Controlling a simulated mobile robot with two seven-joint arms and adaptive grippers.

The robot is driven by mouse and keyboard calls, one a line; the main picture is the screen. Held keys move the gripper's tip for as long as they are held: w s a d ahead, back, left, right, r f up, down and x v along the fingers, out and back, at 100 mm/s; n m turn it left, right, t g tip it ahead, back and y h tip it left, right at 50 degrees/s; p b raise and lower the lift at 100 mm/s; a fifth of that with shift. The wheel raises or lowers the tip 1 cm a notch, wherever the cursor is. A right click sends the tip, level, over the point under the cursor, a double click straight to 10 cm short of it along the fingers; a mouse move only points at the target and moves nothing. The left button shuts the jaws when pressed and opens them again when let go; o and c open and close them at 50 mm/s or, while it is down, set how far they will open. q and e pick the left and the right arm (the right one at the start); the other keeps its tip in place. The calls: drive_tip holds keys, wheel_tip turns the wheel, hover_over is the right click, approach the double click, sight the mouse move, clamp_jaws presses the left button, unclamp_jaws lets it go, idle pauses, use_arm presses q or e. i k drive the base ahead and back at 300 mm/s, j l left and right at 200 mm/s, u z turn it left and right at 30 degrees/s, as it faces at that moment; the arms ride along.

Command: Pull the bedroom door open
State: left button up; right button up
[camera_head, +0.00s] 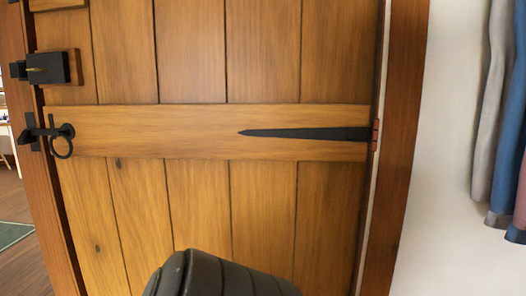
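The bedroom door (200,205), made of upright wooden planks with a cross board, fills most of the head view. A black ring handle (62,148) hangs at its left edge, beside a black latch (33,133) that reaches over the dark wooden post. A black box lock (46,68) sits above. A long black strap hinge (305,133) runs to the right edge. I cannot tell whether the door is fully shut or slightly ajar. Neither gripper's fingers show. A dark grey rounded part, seemingly of my own arm, is low in front of the door.
Dark wooden posts flank the door. At the far left, a wooden floor (14,200), a green rug (12,234) and part of a white table (5,130) show beyond the left post. Grey, blue and reddish garments (500,130) hang by the white wall at right.

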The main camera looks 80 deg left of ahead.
sight(238, 132)
drive_tip(key=u, duration=3)
